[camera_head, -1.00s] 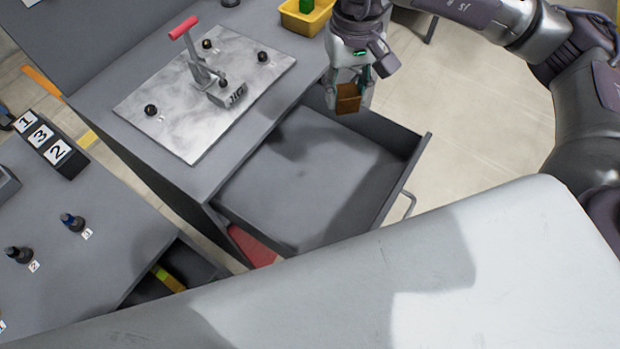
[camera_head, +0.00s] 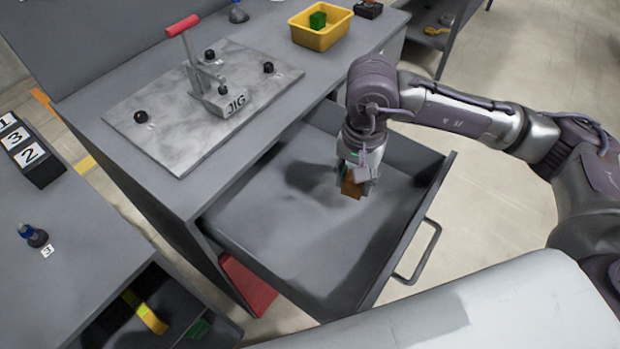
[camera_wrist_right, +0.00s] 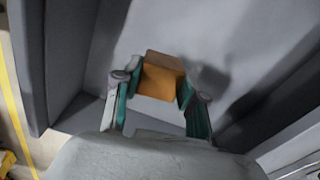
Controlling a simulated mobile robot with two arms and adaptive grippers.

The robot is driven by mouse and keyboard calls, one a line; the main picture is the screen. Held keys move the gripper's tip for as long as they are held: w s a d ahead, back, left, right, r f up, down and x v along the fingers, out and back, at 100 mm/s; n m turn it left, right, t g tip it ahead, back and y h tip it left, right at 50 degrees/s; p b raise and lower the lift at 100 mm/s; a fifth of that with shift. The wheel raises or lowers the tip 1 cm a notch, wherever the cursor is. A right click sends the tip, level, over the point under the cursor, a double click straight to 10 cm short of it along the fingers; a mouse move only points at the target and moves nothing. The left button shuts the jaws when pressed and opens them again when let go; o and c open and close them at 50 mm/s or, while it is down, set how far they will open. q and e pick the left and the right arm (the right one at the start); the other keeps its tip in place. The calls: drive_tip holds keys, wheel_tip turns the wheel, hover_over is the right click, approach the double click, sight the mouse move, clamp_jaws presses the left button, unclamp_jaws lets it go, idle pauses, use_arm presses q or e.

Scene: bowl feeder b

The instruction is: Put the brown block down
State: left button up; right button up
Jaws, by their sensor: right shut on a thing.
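The brown block (camera_head: 352,187) is between the fingers of my right gripper (camera_head: 356,180), which is shut on it. They are over the inside of the open grey drawer (camera_head: 290,229). In the right wrist view the block (camera_wrist_right: 160,77) shows orange-brown between the two green-lined fingertips (camera_wrist_right: 155,95). The drawer floor (camera_wrist_right: 230,30) lies beyond it. I cannot tell whether the block touches the floor. My left gripper is not in view.
The drawer's front wall and handle (camera_head: 418,255) are at the right. On the worktop stand a jig plate with a red-handled clamp (camera_head: 200,110) and a yellow bin (camera_head: 320,37) holding a green block. Much of the drawer floor is bare.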

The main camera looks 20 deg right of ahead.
drive_tip(key=s+r+m+p, duration=0.2)
drive_tip(key=s+p, duration=0.1)
drive_tip(key=p, duration=0.4)
hover_over(310, 200)
drive_tip(key=f, duration=0.7)
drive_tip(key=shift+s+f, duration=0.2)
drive_tip(key=shift+f, duration=0.1)
drive_tip(key=shift+w+f, duration=0.15)
wheel_tip(310, 200, down, 3)
drive_tip(key=shift+f+p, duration=0.1)
drive_tip(key=shift+p, duration=0.5)
drive_tip(key=shift+f, duration=0.4)
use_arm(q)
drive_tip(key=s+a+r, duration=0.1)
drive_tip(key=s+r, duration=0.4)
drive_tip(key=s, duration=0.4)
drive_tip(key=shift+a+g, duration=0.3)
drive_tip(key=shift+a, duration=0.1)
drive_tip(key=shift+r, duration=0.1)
